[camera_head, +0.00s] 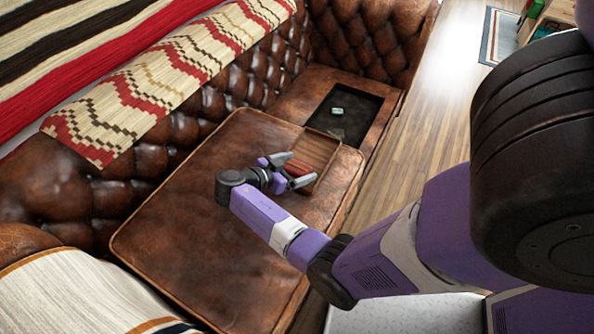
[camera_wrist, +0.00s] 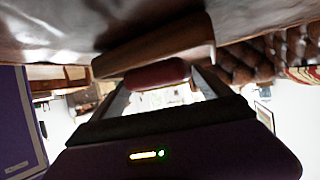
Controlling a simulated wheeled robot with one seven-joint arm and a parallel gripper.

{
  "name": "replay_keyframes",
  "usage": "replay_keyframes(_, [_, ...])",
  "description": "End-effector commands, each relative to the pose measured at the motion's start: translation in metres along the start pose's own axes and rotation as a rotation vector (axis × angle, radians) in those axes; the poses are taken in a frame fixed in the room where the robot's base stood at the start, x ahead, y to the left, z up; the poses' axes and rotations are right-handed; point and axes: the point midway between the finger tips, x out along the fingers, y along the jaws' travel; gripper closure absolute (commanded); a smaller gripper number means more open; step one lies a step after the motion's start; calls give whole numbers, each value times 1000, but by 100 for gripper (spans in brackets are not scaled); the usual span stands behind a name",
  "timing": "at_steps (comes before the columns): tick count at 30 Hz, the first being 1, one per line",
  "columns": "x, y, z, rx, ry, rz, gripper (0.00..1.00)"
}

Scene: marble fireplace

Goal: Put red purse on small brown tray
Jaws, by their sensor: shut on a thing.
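The red purse (camera_head: 299,168) is held between the fingers of my gripper (camera_head: 296,171), at the near left edge of the small brown tray. In the wrist view the red purse (camera_wrist: 156,75) spans the gap between both fingers. The small brown tray (camera_head: 318,147) lies on the brown leather seat, near its far right edge. Its wooden side (camera_wrist: 150,45) shows close by the purse in the wrist view. I cannot tell whether the purse touches the tray. The gripper hides part of the purse and the tray's near corner.
The seat cushion (camera_head: 190,220) left of my gripper is clear. A dark recessed tray (camera_head: 355,125) with a small pale item (camera_head: 338,111) lies beyond the cushion. The tufted sofa back (camera_head: 190,120) rises at the left. A patterned blanket (camera_head: 170,75) covers its top.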

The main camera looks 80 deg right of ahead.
Motion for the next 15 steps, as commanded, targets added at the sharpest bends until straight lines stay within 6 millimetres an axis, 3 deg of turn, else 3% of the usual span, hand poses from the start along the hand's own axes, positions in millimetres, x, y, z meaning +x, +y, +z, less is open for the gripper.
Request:
replay_keyframes(4, [7,0,14,0,0,1,54])
replay_keyframes(15, [8,0,17,1,0,0,54])
